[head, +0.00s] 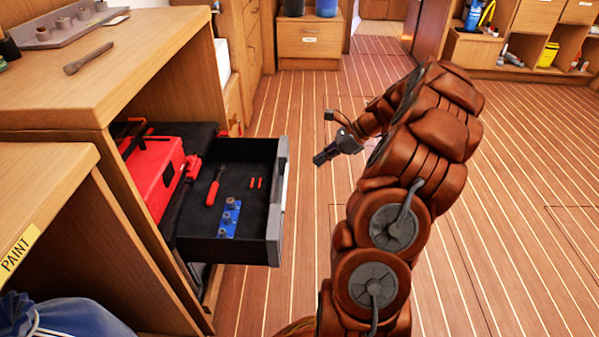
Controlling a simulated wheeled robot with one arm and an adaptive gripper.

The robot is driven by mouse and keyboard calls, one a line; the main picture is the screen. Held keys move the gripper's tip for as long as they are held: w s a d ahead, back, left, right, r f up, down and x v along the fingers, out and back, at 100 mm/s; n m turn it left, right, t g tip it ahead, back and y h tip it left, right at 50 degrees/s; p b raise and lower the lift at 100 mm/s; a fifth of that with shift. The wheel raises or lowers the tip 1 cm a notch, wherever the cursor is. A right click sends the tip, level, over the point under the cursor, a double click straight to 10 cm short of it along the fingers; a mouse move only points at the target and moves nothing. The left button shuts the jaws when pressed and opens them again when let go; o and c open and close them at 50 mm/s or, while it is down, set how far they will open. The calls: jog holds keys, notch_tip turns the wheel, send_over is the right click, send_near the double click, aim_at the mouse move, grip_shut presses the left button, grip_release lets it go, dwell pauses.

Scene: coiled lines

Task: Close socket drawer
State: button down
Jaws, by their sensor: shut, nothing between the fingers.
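The socket drawer (279,222) is pulled out to the right from the wooden bench (95,108). It is dark with a grey front. Inside lie a red-handled tool (214,188), a blue rail with several sockets (230,217) and small red pieces (255,183). My gripper (322,158) is shut and empty. It appears in front of the drawer, to the right of its grey front, with a visible gap in the picture. My arm comes up from the bottom and bends back toward the drawer.
A red toolbox (155,175) sits in the bench left of the drawer. A metal tool (88,58) and a socket tray (70,27) lie on the bench top. A PAINT-labelled cabinet (45,195) is nearer at left. The plank floor (520,200) is clear at right.

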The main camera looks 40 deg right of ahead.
jog(key=b, duration=0.4)
send_near(285, 184)
jog(key=x, duration=0.5)
jog(key=shift+w+a+r+b, duration=0.1)
jog(key=shift+w+a+b, duration=0.25)
jog(key=shift+w+a, duration=0.3)
jog(key=shift+w+a+r+b, duration=0.15)
jog(key=shift+w+a+b, duration=0.15)
jog(key=shift+w+a, duration=0.35)
jog(key=shift+a, duration=0.1)
